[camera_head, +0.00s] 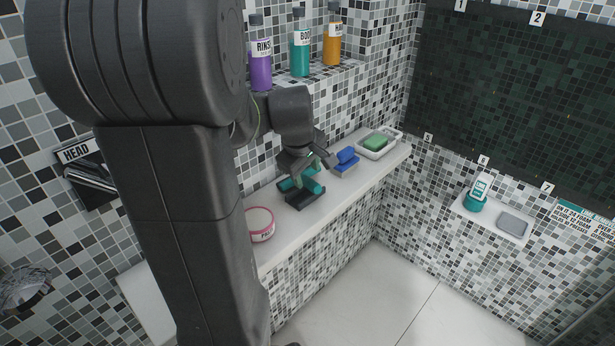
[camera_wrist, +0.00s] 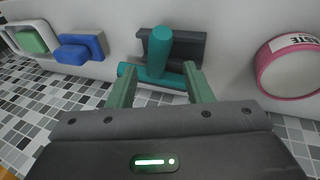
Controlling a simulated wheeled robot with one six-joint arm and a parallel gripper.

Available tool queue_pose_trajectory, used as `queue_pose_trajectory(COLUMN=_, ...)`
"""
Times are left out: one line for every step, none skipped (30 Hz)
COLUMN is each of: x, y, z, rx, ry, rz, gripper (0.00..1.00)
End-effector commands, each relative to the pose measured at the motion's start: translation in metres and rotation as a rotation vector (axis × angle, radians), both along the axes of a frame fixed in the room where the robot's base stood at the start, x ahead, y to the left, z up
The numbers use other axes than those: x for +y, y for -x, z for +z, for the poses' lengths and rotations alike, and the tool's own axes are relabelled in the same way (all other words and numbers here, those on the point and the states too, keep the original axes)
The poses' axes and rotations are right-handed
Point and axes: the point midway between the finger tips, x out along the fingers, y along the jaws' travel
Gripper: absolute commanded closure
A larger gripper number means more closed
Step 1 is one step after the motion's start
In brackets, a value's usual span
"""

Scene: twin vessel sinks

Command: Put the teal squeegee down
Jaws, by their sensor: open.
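The teal squeegee (camera_head: 313,185) rests at the dark holder (camera_head: 302,199) on the white ledge. In the wrist view the squeegee's round handle (camera_wrist: 160,46) points away from me and its crossbar lies nearer, in front of the dark holder (camera_wrist: 190,50). My gripper (camera_head: 311,166) is just above the squeegee. In the wrist view the green fingers of my gripper (camera_wrist: 160,72) are spread apart, with the crossbar just beyond and between their tips. I cannot tell whether a finger touches it. My arm hides part of the ledge in the head view.
On the ledge (camera_head: 330,215) a pink-rimmed round tin (camera_head: 260,225) stands nearer, at left. A blue brush-like item (camera_head: 346,160) and a white dish (camera_head: 390,150) with a green block (camera_head: 376,143) stand beyond the holder. Bottles (camera_head: 300,50) stand on a shelf above.

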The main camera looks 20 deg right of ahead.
Motion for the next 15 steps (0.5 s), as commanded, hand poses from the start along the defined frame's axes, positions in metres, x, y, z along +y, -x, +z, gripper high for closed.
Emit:
queue_pose_trajectory(x=0.003, y=0.002, z=0.014, rx=-0.006, ry=0.003, rz=0.001, gripper=0.54)
queue_pose_trajectory(x=0.004, y=0.004, z=0.02, rx=-0.006, ry=0.003, rz=0.001, gripper=0.54)
queue_pose_trajectory(x=0.007, y=0.007, z=0.028, rx=-0.005, ry=0.002, rz=0.001, gripper=0.54)
queue_pose_trajectory(x=0.008, y=0.009, z=0.034, rx=-0.005, ry=0.002, rz=0.001, gripper=0.54)
queue_pose_trajectory(x=0.01, y=0.01, z=0.04, rx=-0.005, ry=0.002, rz=0.001, gripper=0.54)
queue_pose_trajectory(x=0.012, y=0.012, z=0.047, rx=-0.005, ry=0.002, rz=0.001, gripper=0.54)
queue_pose_trajectory(x=0.013, y=0.014, z=0.052, rx=-0.005, ry=0.001, rz=0.001, gripper=0.54)
queue_pose_trajectory(x=0.015, y=0.015, z=0.057, rx=-0.005, ry=0.001, rz=0.001, gripper=0.54)
queue_pose_trajectory(x=0.016, y=0.017, z=0.063, rx=-0.003, ry=0.001, rz=0.002, gripper=0.54)
queue_pose_trajectory(x=0.017, y=0.018, z=0.066, rx=-0.003, ry=0.001, rz=0.002, gripper=0.54)
queue_pose_trajectory(x=0.018, y=0.019, z=0.069, rx=-0.003, ry=0.001, rz=0.002, gripper=0.54)
queue_pose_trajectory(x=0.019, y=0.021, z=0.073, rx=-0.001, ry=0.0, rz=0.002, gripper=0.54)
queue_pose_trajectory(x=0.02, y=0.021, z=0.075, rx=-0.001, ry=0.0, rz=0.001, gripper=0.54)
queue_pose_trajectory(x=0.02, y=0.022, z=0.077, rx=-0.001, ry=0.0, rz=0.002, gripper=0.54)
queue_pose_trajectory(x=0.02, y=0.022, z=0.078, rx=-0.002, ry=0.0, rz=0.001, gripper=0.54)
